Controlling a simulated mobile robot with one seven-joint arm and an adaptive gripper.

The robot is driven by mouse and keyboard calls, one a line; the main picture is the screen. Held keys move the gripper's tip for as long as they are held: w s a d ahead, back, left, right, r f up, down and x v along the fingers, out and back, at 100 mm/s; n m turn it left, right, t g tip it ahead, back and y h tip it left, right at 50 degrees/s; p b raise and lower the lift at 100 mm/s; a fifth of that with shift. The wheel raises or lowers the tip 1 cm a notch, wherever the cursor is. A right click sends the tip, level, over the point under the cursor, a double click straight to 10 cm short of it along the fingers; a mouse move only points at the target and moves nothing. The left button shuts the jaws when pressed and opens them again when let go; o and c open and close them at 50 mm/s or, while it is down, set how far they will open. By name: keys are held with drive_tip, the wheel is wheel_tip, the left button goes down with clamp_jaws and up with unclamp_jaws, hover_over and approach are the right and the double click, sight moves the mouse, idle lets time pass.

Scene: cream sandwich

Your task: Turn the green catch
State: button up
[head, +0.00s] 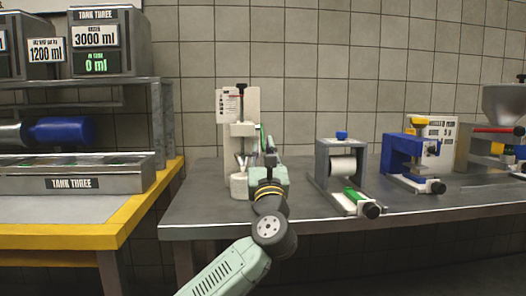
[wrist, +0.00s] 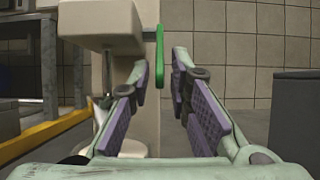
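The green catch (wrist: 160,72) is a narrow upright bar on the right side of a cream machine in the wrist view. In the head view only a thin part of the catch (head: 262,137) shows beside the machine (head: 253,105), largely behind my arm. My gripper (wrist: 160,78) is open in the wrist view, its purple-padded fingers apart. The catch's lower part appears between the fingertips, nearer the right finger; I cannot tell whether they touch. In the head view my gripper (head: 270,155) is at the machine's right side, its fingers hard to make out.
To the right on the grey bench (head: 300,213) stand a roller device (head: 335,165) with a green handle and a blue press (head: 402,155). A yellow-edged table (head: 120,235) with tank equipment is on the left. A tiled wall stands behind.

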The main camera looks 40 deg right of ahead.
drive_tip(key=shift+o, duration=0.5)
drive_tip(key=shift+s+f, duration=0.1)
drive_tip(key=s+a+f, duration=0.1)
drive_tip(key=s+a, duration=0.6)
drive_tip(key=s, duration=0.5)
drive_tip(key=shift+s+a+f, duration=0.15)
drive_tip(key=shift+a, duration=0.2)
